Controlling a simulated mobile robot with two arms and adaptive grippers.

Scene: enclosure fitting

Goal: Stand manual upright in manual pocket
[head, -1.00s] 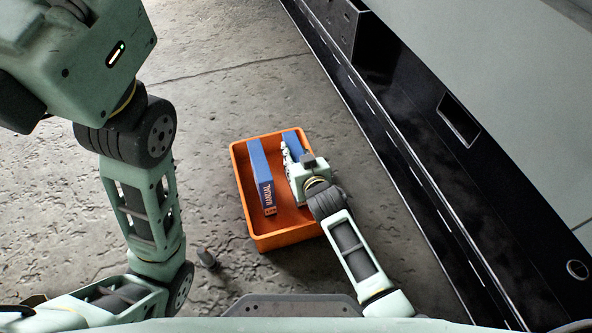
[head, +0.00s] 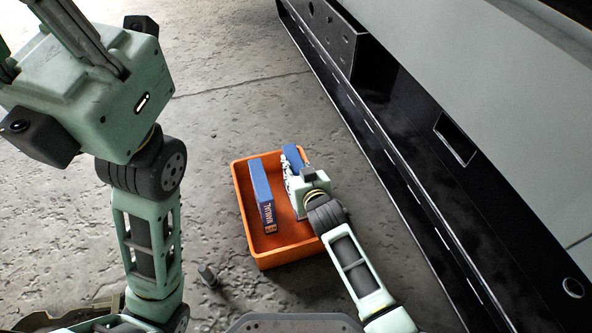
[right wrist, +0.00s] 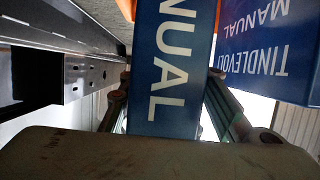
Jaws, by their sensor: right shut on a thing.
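Two blue manuals are in an orange bin (head: 240,187) on the floor in the head view. My right gripper (head: 291,178) is down at the right-hand manual (head: 292,153) and covers much of it. In the right wrist view the fingers of my right gripper (right wrist: 168,95) are on both sides of this manual (right wrist: 172,60), shut on it. The other manual (head: 260,190) stands apart to the left; it also shows in the right wrist view (right wrist: 265,45). My left gripper (head: 85,40) is raised at the top left, its fingertips cut off. I cannot clearly identify the manual pocket.
A long enclosure (head: 420,165) with black panels runs along the right. A black box-shaped part with holes (head: 333,38) is at its far end. The floor behind the bin is clear.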

